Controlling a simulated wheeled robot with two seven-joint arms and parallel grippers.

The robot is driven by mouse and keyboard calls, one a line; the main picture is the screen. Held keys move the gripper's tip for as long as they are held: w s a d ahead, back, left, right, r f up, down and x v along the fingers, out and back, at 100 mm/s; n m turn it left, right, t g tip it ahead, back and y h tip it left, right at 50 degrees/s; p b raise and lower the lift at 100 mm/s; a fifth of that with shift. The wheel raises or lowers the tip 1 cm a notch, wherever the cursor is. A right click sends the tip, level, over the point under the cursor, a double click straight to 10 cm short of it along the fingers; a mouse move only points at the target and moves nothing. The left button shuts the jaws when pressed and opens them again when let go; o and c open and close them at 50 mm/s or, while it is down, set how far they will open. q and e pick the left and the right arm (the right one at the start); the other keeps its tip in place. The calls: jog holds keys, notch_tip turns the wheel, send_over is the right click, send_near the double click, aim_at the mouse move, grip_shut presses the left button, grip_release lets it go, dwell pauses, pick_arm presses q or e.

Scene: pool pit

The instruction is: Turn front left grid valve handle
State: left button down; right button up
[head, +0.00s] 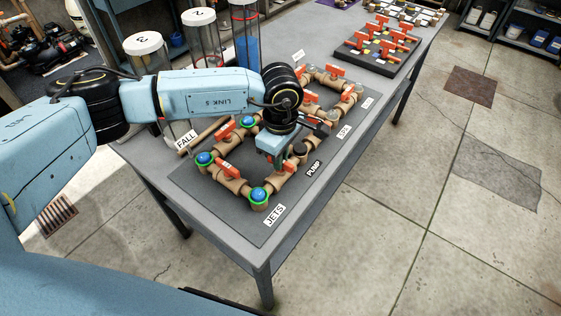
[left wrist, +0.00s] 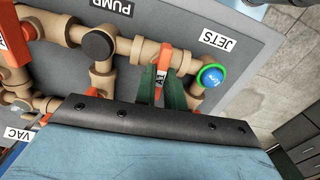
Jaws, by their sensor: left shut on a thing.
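The pipe grid (head: 232,185) lies on a dark mat on the table. Its front left valve has an orange handle (head: 289,167), on the pipe between the JETS corner and the dark PUMP cap. My left gripper (head: 278,163) is over this valve, pointing down. In the left wrist view, its green fingers (left wrist: 162,93) are on either side of the orange handle (left wrist: 178,60), shut on it. A label on the handle is partly covered by a finger. My right gripper is not in view.
Blue caps with green rings sit at the JETS corner (head: 259,195) and other left joints. More orange handles (head: 231,170) stand on nearby pipes. Clear cylinders (head: 198,45) stand behind the grid. A dark board (head: 375,50) with orange handles lies farther along the table. The floor in front is clear.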

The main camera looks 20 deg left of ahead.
pick_arm(q)
jog(key=shift+m+b, duration=0.3)
jog(key=shift+m, duration=0.1)
jog(key=c, duration=1.5)
grip_release()
notch_tip(320, 180, up, 14)
jog(key=shift+f, duration=0.25)
